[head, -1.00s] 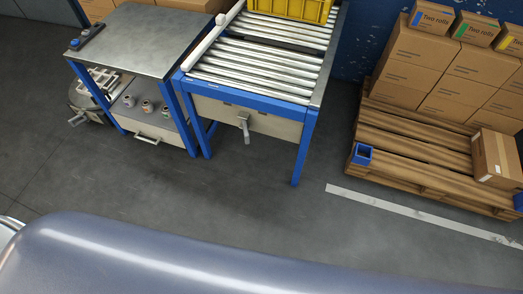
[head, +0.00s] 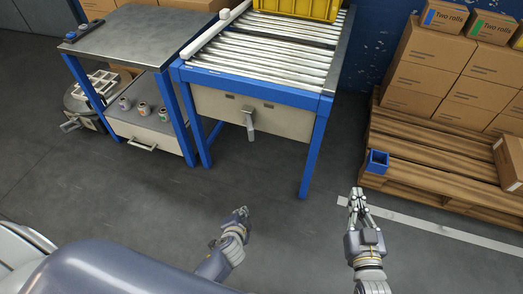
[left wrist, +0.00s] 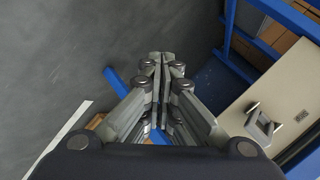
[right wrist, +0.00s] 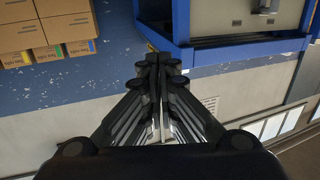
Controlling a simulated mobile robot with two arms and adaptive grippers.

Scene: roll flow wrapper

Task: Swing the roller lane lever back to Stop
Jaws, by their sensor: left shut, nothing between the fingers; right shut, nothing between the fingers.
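The roller lane (head: 262,48) has a blue frame and metal rollers. Its grey lever (head: 249,124) hangs down from the beige front panel (head: 290,121). A lever-like fitting on a beige panel shows at the right of the left wrist view (left wrist: 262,128). My left gripper (head: 241,212) is shut and empty, below the lever and apart from it. My right gripper (head: 357,192) is shut and empty, right of the lane's front leg. Neither gripper touches the lever. Its Stop marking cannot be read.
A yellow crate (head: 305,8) sits on the rollers. A wooden pallet (head: 430,165) with cartons (head: 425,65) stands at the right. The floor before the lane is clear.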

